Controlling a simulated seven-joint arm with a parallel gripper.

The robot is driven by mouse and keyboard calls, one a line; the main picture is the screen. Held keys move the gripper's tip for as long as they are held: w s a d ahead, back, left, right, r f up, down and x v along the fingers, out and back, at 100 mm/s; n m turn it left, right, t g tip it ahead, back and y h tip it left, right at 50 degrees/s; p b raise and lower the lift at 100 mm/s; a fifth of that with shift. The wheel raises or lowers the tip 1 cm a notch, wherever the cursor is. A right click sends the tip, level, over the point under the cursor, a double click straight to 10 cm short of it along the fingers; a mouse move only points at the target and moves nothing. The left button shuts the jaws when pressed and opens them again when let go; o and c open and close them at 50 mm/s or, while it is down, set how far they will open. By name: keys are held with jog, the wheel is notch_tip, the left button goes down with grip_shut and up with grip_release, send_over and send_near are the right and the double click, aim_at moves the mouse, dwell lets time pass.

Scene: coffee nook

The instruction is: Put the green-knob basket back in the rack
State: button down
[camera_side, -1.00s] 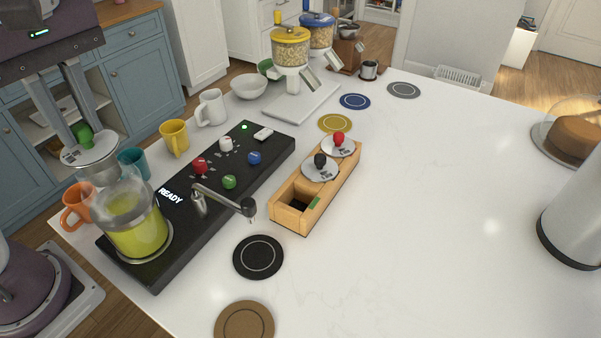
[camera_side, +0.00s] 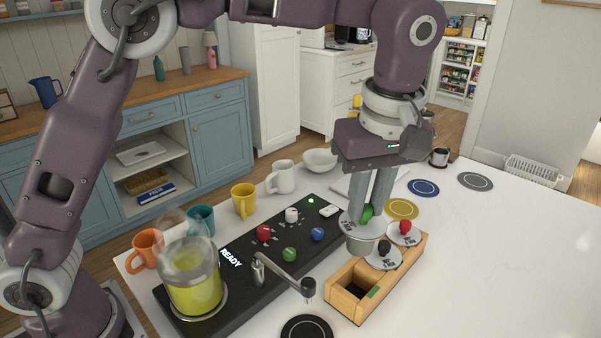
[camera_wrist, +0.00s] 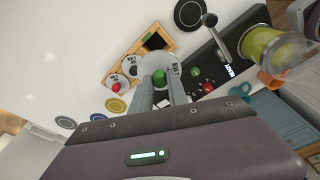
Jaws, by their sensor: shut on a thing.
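My gripper (camera_side: 372,208) is shut on the green knob (camera_side: 366,213) of a basket with a round grey lid and a metal cup (camera_side: 362,242) below. The basket hangs upright in the air, just left of and above the wooden rack (camera_side: 343,304). The wrist view also shows the green knob (camera_wrist: 159,76) between my fingers. The rack holds a basket with a black knob (camera_side: 384,247) and one with a red knob (camera_side: 405,227). Its near slot, marked with a green patch (camera_side: 373,291), is empty.
The black machine base (camera_side: 245,285) with coloured knobs and a swivel spout (camera_side: 283,275) lies left of the rack. A glass jug of yellow-green liquid (camera_side: 193,285) stands on it. Mugs line the counter behind.

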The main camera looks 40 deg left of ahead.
aim_at(371, 230)
jog(key=shift+w+d+f, duration=0.15)
jog(key=shift+d+f, duration=0.1)
jog(key=shift+f, duration=3.15)
jog(key=shift+f, duration=3.05)
jog(key=c, duration=1.2)
grip_release()
jog(key=r, duration=0.4)
jog(key=d+r, duration=0.1)
jog(key=r, duration=0.2)
jog(key=shift+s, duration=0.3)
jog(key=shift+a, duration=0.1)
